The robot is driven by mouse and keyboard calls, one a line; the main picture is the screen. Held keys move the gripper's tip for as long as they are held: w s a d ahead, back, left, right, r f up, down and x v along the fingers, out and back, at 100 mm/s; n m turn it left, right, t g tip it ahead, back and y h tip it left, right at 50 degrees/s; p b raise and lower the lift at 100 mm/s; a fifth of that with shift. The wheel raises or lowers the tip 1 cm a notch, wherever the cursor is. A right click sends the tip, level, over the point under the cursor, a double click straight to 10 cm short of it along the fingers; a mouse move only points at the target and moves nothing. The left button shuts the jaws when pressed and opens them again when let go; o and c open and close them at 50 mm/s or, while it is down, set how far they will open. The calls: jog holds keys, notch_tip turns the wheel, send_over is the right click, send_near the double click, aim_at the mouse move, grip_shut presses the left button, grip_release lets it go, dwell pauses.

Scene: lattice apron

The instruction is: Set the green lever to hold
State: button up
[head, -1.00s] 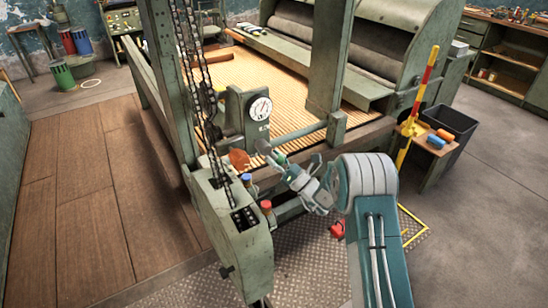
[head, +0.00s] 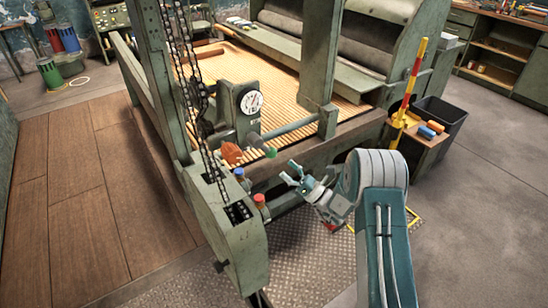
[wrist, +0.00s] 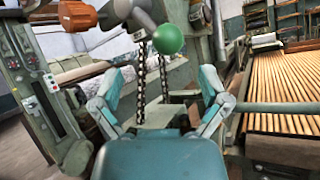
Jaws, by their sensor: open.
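The green lever (head: 270,152) has a round green knob on a short grey arm, pointing down and right in the head view, beside the gauge post. In the wrist view its green knob (wrist: 168,39) is above and beyond the space between my fingers. My gripper (head: 289,173) is open and empty, to the lower right of the knob and apart from it. Both spread fingers also show in the wrist view (wrist: 164,85). No readable hold mark shows in either view.
An orange knob (head: 231,152) is close left of the lever. A round dial gauge (head: 250,101) stands behind it. Chains (head: 200,95) hang at the left. A wooden frame rail (head: 295,160) runs behind my gripper.

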jog(key=v, duration=0.3)
